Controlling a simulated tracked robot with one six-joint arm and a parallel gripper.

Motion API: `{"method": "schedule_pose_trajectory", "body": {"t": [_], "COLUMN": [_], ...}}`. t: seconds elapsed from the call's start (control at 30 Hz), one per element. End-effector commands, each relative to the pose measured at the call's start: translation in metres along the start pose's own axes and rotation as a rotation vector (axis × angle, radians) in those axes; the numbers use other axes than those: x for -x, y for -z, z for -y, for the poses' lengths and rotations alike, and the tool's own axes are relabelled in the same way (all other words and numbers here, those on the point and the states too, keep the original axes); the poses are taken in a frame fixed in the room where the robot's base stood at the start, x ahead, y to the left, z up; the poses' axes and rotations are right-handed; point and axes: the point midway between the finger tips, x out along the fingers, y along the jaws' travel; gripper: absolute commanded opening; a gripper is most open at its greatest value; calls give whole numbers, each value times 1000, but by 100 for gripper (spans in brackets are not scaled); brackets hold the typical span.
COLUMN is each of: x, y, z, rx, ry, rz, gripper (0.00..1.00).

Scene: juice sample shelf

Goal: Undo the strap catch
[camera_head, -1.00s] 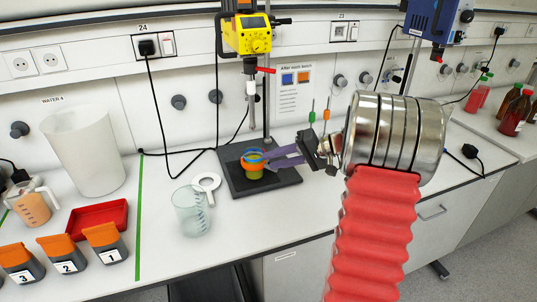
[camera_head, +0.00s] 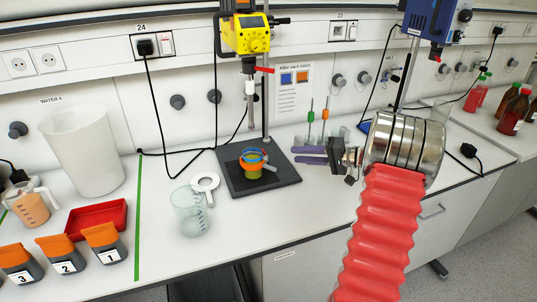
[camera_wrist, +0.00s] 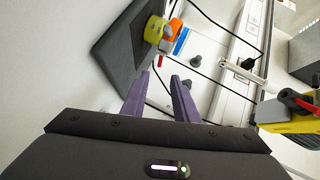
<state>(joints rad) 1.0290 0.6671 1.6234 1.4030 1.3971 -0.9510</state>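A small yellow-green cup (camera_head: 253,173) stands on the dark base plate (camera_head: 283,178) below the yellow stirrer. An orange strap (camera_head: 250,163) runs around it, with a blue ring (camera_head: 254,151) at the top. In the wrist view the cup (camera_wrist: 154,29), the orange strap (camera_wrist: 173,30) and a blue part (camera_wrist: 181,41) show beyond my fingertips. The strap catch is too small to tell whether it is open or fastened. My gripper (camera_head: 294,155) has two purple fingers, apart and empty, to the right of the cup and clear of it. It also shows in the wrist view (camera_wrist: 160,75).
The yellow stirrer (camera_head: 247,35) and its rod stand over the base plate. Green and orange upright sticks (camera_head: 325,117) stand behind my gripper. The counter front is clear.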

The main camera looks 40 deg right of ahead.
Motion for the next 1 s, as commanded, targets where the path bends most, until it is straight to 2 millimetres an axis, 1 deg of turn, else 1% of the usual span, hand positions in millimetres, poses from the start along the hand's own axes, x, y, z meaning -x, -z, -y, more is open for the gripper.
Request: {"method": "schedule_pose_trajectory", "body": {"t": [0.7,0.9,1.0], "x": [-106,-125,-128], "y": [-1,0,0], "z": [-1,0,0], "rx": [-1,0,0], "ry": [-1,-1,-1], "rz": [3,1,0], "gripper": [27,27,27]}}
